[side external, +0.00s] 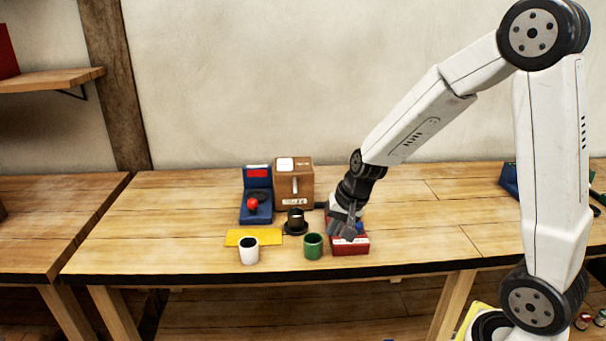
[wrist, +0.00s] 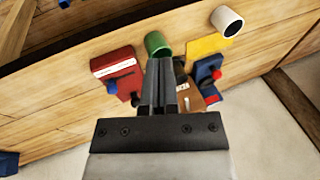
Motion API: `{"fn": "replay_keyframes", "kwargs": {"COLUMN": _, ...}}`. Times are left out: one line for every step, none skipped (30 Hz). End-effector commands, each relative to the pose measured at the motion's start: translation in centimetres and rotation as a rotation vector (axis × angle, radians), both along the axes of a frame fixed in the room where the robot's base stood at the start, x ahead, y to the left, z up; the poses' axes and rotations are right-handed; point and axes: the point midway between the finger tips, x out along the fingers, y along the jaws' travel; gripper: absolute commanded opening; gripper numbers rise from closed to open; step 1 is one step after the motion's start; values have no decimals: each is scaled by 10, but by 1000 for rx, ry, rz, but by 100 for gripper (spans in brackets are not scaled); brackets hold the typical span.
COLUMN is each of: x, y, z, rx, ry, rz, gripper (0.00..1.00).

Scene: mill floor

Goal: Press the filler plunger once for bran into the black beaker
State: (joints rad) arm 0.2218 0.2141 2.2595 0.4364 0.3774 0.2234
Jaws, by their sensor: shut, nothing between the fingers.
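My gripper (side external: 349,230) is shut and empty, pointing down over the red box (side external: 351,246) at the right of the group. The red box carries a blue knob, also seen in the wrist view (wrist: 111,88). The black beaker (side external: 295,219) stands upright left of my gripper, in front of a brown box (side external: 305,186) with a pale lever on its front. In the wrist view my shut fingers (wrist: 159,62) partly hide the beaker. A blue device (side external: 257,212) with a red knob (side external: 253,204) stands further left. I cannot tell which part is the bran plunger.
A green cup (side external: 313,246) stands between the beaker and the red box, near the front. A white cup (side external: 249,251) stands at the front edge of a yellow mat (side external: 238,236). The table (side external: 150,240) is clear to the left of the group.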

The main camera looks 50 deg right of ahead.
Motion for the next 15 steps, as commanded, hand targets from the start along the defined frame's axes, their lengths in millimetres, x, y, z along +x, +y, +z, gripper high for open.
{"fn": "replay_keyframes", "kwargs": {"x": 11, "y": -11, "z": 0, "rx": 35, "ry": -10, "rz": -84, "gripper": 0}}
{"fn": "replay_keyframes", "kwargs": {"x": 17, "y": -17, "z": 1, "rx": 59, "ry": -17, "rz": -136, "gripper": 0}}
{"fn": "replay_keyframes", "kwargs": {"x": 25, "y": -25, "z": 2, "rx": 89, "ry": -28, "rz": -202, "gripper": 0}}
{"fn": "replay_keyframes", "kwargs": {"x": 31, "y": -32, "z": 3, "rx": 113, "ry": -36, "rz": -254, "gripper": 0}}
{"fn": "replay_keyframes", "kwargs": {"x": 37, "y": -38, "z": 3, "rx": 136, "ry": -44, "rz": -303, "gripper": 0}}
{"fn": "replay_keyframes", "kwargs": {"x": 45, "y": -48, "z": 4, "rx": 167, "ry": -56, "rz": -370, "gripper": 0}}
{"fn": "replay_keyframes", "kwargs": {"x": 51, "y": -55, "z": 5, "rx": 191, "ry": -65, "rz": -418, "gripper": 0}}
{"fn": "replay_keyframes", "kwargs": {"x": 56, "y": -62, "z": 6, "rx": 216, "ry": -75, "rz": -469, "gripper": 0}}
{"fn": "replay_keyframes", "kwargs": {"x": 63, "y": -72, "z": 6, "rx": 248, "ry": -87, "rz": -533, "gripper": 0}}
{"fn": "replay_keyframes", "kwargs": {"x": 69, "y": -80, "z": 7, "rx": 273, "ry": -98, "rz": -582, "gripper": 0}}
{"fn": "replay_keyframes", "kwargs": {"x": 74, "y": -88, "z": 8, "rx": 298, "ry": -108, "rz": -629, "gripper": 0}}
{"fn": "replay_keyframes", "kwargs": {"x": 80, "y": -99, "z": 9, "rx": 332, "ry": -122, "rz": -694, "gripper": 0}}
{"fn": "replay_keyframes", "kwargs": {"x": 85, "y": -107, "z": 9, "rx": 358, "ry": -133, "rz": -741, "gripper": 0}}
{"fn": "replay_keyframes", "kwargs": {"x": 89, "y": -116, "z": 10, "rx": 384, "ry": -145, "rz": -788, "gripper": 0}}
{"fn": "replay_keyframes", "kwargs": {"x": 95, "y": -128, "z": 11, "rx": 420, "ry": -160, "rz": -850, "gripper": 0}}
